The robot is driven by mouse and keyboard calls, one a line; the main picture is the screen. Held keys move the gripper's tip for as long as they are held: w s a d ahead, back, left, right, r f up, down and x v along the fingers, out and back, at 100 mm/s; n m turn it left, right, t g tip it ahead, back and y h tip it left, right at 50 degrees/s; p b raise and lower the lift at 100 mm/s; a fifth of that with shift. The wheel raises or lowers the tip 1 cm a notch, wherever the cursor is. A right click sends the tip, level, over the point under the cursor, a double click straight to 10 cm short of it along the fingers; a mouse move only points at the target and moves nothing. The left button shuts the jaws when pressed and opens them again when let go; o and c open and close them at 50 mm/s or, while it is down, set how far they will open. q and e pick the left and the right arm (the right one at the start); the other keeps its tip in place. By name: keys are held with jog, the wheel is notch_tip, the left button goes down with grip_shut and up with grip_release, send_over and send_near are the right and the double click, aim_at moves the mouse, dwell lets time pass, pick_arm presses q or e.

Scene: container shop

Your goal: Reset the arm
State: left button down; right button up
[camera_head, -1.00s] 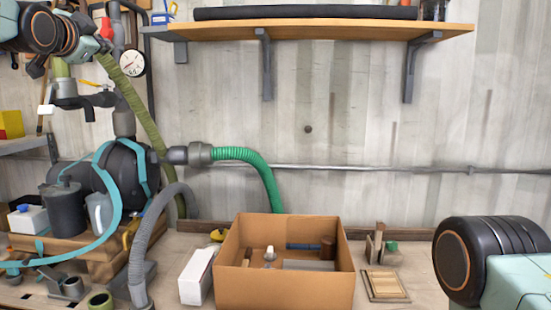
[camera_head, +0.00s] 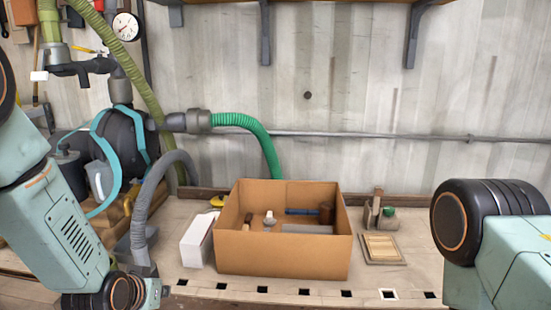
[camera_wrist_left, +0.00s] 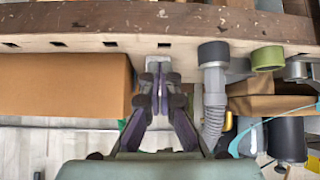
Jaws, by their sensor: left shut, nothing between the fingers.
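My left arm (camera_head: 62,235) comes in from the left in the head view and reaches down to the bench's front edge. Its wrist is at the bottom of the picture, and the fingers are largely cut off there. In the left wrist view my left gripper (camera_wrist_left: 160,82) is shut and empty, with its two dark fingers together. It points toward the bench edge, between the cardboard box (camera_wrist_left: 60,85) and a grey hose (camera_wrist_left: 214,105). On the right of the head view, part of my right arm (camera_head: 515,260) shows; its gripper is out of view.
The open cardboard box (camera_head: 283,255) stands mid-bench with several tools inside. A white box (camera_head: 198,243) is left of it, a small wooden board (camera_head: 382,248) right of it. A shelf bracket (camera_head: 264,35) is above.

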pick_arm(q)
jog(key=s+f+g, duration=0.3)
jog(key=s+f, duration=0.3)
jog(key=s, duration=0.6)
jog(key=s+d+f+g, duration=0.1)
jog(key=s+f+g, duration=0.2)
jog(key=s+f, duration=0.3)
jog(key=s+d+f+g, duration=0.1)
jog(key=s+f+g, duration=0.2)
jog(key=s, duration=1.4)
notch_tip(320, 180, down, 4)
jog(key=shift+s+r, duration=0.25)
jog(key=shift+s, duration=0.1)
jog(key=shift+a+n, duration=0.1)
jog(key=shift+n, duration=0.2)
